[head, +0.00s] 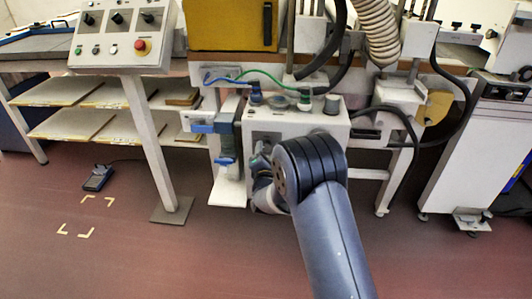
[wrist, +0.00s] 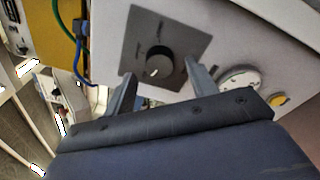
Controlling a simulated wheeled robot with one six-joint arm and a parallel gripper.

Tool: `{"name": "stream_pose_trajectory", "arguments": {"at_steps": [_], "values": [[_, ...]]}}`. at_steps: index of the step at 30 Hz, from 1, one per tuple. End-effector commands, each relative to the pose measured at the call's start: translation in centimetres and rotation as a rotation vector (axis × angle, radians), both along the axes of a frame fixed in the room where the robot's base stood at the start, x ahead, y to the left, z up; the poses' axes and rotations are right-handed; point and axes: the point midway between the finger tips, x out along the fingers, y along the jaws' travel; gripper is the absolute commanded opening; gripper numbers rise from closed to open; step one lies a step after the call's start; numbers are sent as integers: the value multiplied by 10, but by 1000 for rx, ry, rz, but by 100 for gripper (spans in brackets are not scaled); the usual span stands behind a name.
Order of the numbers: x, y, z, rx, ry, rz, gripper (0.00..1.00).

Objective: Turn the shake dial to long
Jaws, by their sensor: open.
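The shake dial (wrist: 156,60) shows in the wrist view as a round black knob on a dark grey square plate, with a light pointer mark toward its lower side. Small labels on the plate are too blurred to read. My gripper (wrist: 160,76) is open, with one finger on each side of the knob's lower part. The fingers appear apart from the knob; I cannot tell the exact depth gap. In the head view my arm hides the dial and the gripper in front of the white machine housing (head: 300,122).
A white round gauge (wrist: 240,80) and a yellow button (wrist: 279,99) sit right of the dial. Blue and green hoses (wrist: 84,45) hang at the left. A control box (head: 122,35) stands at the left on a post (head: 147,145). A foot pedal (head: 98,177) lies on open floor.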

Motion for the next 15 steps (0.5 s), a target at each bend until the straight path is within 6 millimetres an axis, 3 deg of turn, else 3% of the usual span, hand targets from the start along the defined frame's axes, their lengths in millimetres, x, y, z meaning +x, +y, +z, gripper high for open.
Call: {"name": "stream_pose_trajectory", "arguments": {"at_steps": [6, 15], "values": [[15, 0, 0, -1, 1, -1, 55], [17, 1, 0, 0, 0, 0, 55]]}}
